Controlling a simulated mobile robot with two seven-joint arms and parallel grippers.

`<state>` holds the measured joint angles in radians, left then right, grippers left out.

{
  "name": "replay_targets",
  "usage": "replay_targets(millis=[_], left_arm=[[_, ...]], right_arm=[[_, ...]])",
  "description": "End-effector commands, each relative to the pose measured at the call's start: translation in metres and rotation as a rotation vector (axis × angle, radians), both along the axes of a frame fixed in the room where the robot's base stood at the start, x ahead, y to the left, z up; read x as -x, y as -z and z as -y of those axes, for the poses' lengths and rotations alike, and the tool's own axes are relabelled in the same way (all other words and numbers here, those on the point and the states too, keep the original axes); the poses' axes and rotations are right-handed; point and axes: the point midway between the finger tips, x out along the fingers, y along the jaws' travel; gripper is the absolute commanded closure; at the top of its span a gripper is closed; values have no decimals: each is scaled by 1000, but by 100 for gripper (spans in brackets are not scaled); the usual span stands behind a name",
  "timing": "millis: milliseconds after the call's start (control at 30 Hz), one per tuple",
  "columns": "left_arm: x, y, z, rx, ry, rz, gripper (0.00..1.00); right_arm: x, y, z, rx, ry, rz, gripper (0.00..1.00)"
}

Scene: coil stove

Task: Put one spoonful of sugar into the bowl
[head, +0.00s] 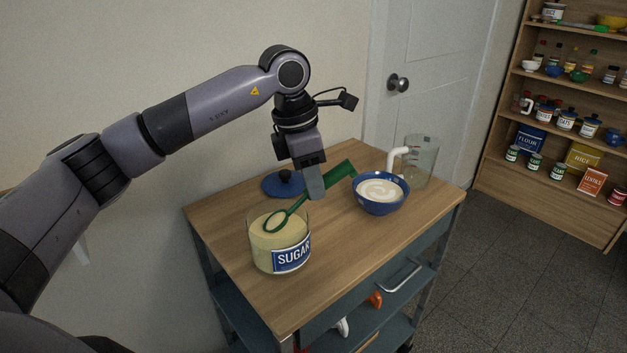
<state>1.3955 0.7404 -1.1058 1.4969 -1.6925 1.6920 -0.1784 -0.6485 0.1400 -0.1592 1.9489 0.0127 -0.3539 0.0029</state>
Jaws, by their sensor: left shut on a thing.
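A glass jar labelled SUGAR (281,257) stands open on the wooden cart top, filled with pale tan sugar. A blue bowl (381,205) with white contents stands to its right, towards the back. My left gripper (315,190) is shut on a green spoon (337,174) by its handle. The spoon slants down to the left, and its round end is over the jar's mouth, at or just above the sugar; I cannot tell whether it touches. No heap of sugar shows clearly on it. My right gripper is not in view.
A blue lid (283,184) lies behind the jar. A clear measuring jug (418,160) with a white handle stands behind the bowl. The cart top (350,250) is clear at the front right. A stocked shelf (560,130) stands far right.

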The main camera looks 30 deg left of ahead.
Motion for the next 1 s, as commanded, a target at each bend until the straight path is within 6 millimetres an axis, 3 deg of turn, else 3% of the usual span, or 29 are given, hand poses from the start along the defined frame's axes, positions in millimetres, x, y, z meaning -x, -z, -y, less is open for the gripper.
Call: replay_targets(millis=[500, 1000], left_arm=[[0, -34, 0, 0, -1, 0, 100], [-7, -34, 9, -102, 2, -85, 100]], right_arm=[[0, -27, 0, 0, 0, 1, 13], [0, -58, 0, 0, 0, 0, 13]])
